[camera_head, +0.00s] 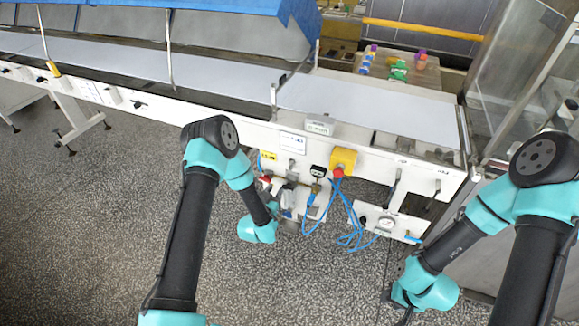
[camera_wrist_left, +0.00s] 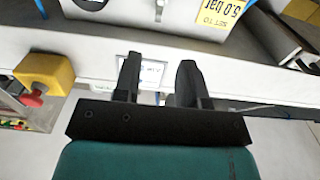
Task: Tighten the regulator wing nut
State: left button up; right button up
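The regulator assembly (camera_head: 292,186), a cluster of grey metal and blue parts, hangs below the conveyor's front rail. I cannot pick out the wing nut in either view. A yellow label reading 5.0 bar (camera_wrist_left: 222,12) appears upside down there; a yellow label (camera_head: 268,156) also shows in the head view. My right gripper (camera_head: 396,299) is at the lower right, mostly hidden, away from the regulator.
A yellow box with a red button (camera_head: 342,158) is on the rail, right of the regulator. Loose blue hoses (camera_head: 350,236) hang below it. A round gauge (camera_head: 387,223) sits on a white panel further right. The speckled floor in front is clear.

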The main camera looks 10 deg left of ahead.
aim_at(290, 165)
pick_arm(q)
jog(key=w, duration=0.5)
jog(key=w+d, duration=0.1)
jog(key=w, duration=0.4)
jog(key=w+d, duration=0.1)
jog(key=w, duration=0.4)
jog(key=shift+d, duration=0.15)
grip_shut()
